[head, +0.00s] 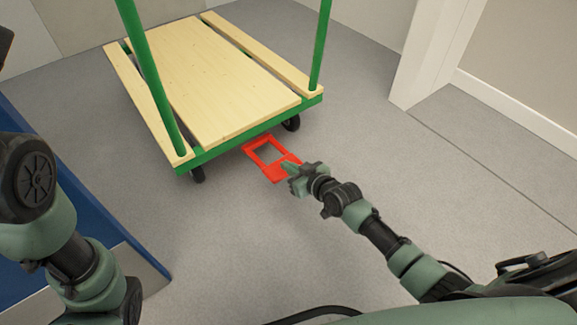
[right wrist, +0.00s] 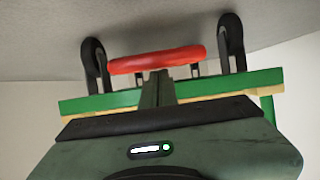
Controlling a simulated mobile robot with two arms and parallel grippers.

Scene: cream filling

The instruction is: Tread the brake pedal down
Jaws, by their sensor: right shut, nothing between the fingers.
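The red brake pedal (head: 275,172) sticks out low from the near end of the cart (head: 220,80), which has a green frame and pale wooden boards. The pedal looks like a frame with an opening and a flat outer plate. My right gripper (head: 291,174) is shut and empty at the pedal's outer right end, hiding part of the plate. In the right wrist view, the picture is upside down; the gripper (right wrist: 160,82) overlaps the middle of the red pedal (right wrist: 185,57). I cannot tell whether they touch. My left arm shows at left, without its gripper.
Black wheels (head: 291,123) sit under the cart's near end, and green posts (head: 318,45) rise from its corners. A blue panel with a grey edge (head: 148,268) stands at left. A white wall column (head: 428,55) is at back right. Grey floor around the pedal is clear.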

